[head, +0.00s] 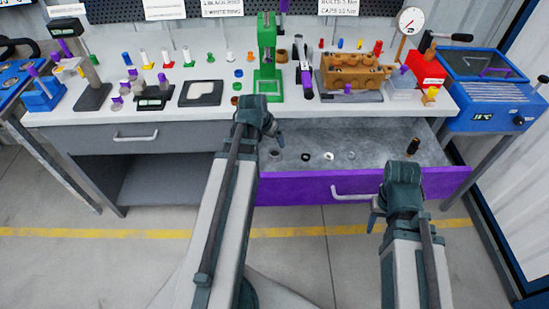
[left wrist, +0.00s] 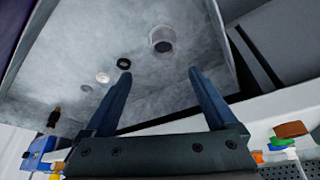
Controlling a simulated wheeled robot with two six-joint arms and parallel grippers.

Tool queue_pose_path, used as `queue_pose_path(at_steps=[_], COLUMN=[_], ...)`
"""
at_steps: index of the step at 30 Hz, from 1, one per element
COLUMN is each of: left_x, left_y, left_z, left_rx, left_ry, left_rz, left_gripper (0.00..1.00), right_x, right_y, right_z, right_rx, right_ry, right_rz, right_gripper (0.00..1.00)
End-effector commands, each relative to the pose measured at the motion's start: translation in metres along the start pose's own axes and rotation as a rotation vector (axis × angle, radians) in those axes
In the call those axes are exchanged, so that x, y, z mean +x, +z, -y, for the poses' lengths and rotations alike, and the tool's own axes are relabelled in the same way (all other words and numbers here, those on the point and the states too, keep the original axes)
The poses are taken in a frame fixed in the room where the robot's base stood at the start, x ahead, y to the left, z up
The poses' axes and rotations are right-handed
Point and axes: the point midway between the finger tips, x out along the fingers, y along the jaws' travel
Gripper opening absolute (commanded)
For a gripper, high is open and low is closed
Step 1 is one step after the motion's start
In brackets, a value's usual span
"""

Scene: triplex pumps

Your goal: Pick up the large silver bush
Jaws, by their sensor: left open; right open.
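The large silver bush (left wrist: 162,39) is a grey cylinder with a dark open top. It stands on the floor of the open drawer (left wrist: 60,50). In the head view the bush (head: 277,156) is at the drawer's left end, just beyond my left gripper (head: 274,137). In the left wrist view my left gripper (left wrist: 159,76) is open and empty, with the bush ahead of and between its fingertips, apart from them. My right gripper (head: 376,216) is in front of the purple drawer front, its fingers mostly hidden by its own wrist.
In the drawer a black ring (head: 305,156), a white ring (head: 329,156), a small silver ring (head: 351,155) and a dark fitting (head: 412,147) stand right of the bush. The worktop (head: 215,112) above holds a green press (head: 267,60) and a brown pump block (head: 352,72).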

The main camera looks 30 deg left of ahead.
Motion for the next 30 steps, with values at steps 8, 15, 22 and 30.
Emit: queue_pose_path(at_steps=[8, 15, 22, 30], left_x=[0.039, 0.075, 0.084, 0.095], left_y=[0.002, 0.002, 0.001, 0.003], left_z=[0.000, 0.001, 0.001, 0.003], left_rx=[0.000, 0.000, 0.000, 0.000], left_ry=[0.000, 0.000, 0.000, 0.000], left_rz=[0.000, 0.000, 0.000, 0.000], left_gripper=[0.91, 0.91, 0.91, 0.91], right_x=[0.037, 0.070, 0.077, 0.088], right_y=[-0.002, -0.004, -0.005, -0.005], right_z=[0.004, 0.007, 0.007, 0.009], right_rx=[0.000, -0.001, 0.000, 0.000], right_ry=[0.000, 0.000, 0.000, 0.000], right_rz=[0.000, 0.000, 0.000, 0.000], right_gripper=[0.50, 0.50, 0.50, 0.50])
